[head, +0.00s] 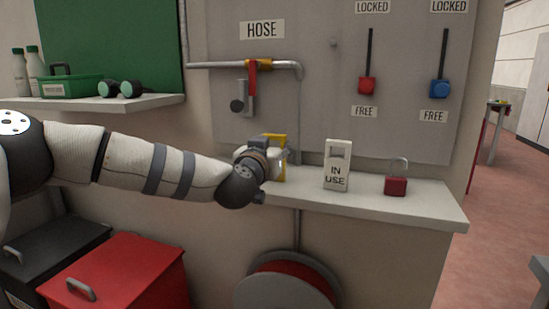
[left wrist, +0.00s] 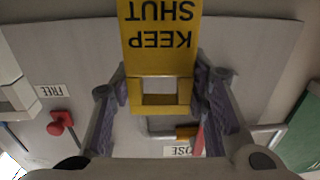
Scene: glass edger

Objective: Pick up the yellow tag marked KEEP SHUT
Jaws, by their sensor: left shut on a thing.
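The yellow tag (left wrist: 160,40) fills the top middle of the left wrist view, with KEEP SHUT upside down and a rectangular opening in its frame. My left gripper (left wrist: 160,98) is shut on the tag, with one finger on each side of the frame. In the head view, the tag (head: 281,158) shows as a yellow strip behind my left gripper (head: 275,160), above the left part of the grey shelf. The gripper hides most of it, and I cannot tell whether it touches the shelf. My right gripper is not in view.
A white IN USE tag (head: 337,165) and a red padlock (head: 396,178) stand on the grey shelf (head: 430,208) to the right. Behind are a hose pipe with a red-handled valve (head: 252,78), a red lever (head: 367,85) and a blue lever (head: 439,88). A hose reel (head: 290,283) is below.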

